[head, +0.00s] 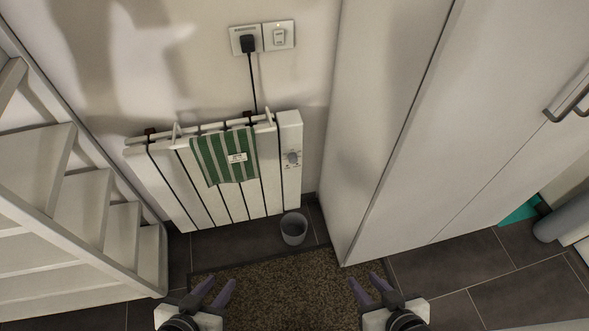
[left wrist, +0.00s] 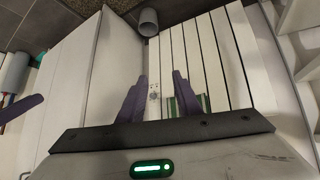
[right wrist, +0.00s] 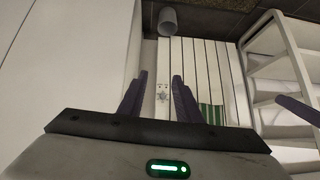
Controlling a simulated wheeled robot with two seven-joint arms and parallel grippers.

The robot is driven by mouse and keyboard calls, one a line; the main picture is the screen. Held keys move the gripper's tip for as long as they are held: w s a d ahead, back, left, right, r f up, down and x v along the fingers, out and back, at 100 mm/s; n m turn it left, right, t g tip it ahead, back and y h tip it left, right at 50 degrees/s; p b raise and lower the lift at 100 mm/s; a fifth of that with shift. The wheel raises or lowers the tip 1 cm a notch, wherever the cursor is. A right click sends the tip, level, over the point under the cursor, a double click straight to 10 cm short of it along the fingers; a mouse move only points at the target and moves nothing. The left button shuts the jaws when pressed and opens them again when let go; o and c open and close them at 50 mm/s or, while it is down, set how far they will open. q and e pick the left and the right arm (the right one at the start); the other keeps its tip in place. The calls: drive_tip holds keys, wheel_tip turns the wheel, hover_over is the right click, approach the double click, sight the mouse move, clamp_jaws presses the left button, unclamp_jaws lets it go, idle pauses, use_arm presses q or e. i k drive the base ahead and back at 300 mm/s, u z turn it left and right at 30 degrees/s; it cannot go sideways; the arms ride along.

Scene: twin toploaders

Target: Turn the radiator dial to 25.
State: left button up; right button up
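The white radiator (head: 205,195) stands against the wall in the head view. Its grey dial (head: 293,157) is on the panel at its right end; the dial's numbers are too small to read. The dial also shows between the fingers in the left wrist view (left wrist: 154,96) and in the right wrist view (right wrist: 162,96). My left gripper (head: 214,291) is open and empty, low in the head view and well short of the radiator. My right gripper (head: 370,290) is open and empty to its right, also away from the dial.
A green striped towel (head: 223,158) hangs over the radiator. A grey bin (head: 293,229) stands on the floor below the dial. A white cabinet (head: 380,130) rises close on the right, white stairs (head: 75,215) on the left. A brown mat (head: 290,285) lies in front.

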sight(293, 158)
drive_tip(key=k, duration=1.55)
drive_tip(key=u, duration=0.65)
drive_tip(key=i, duration=2.3)
drive_tip(key=z, duration=1.45)
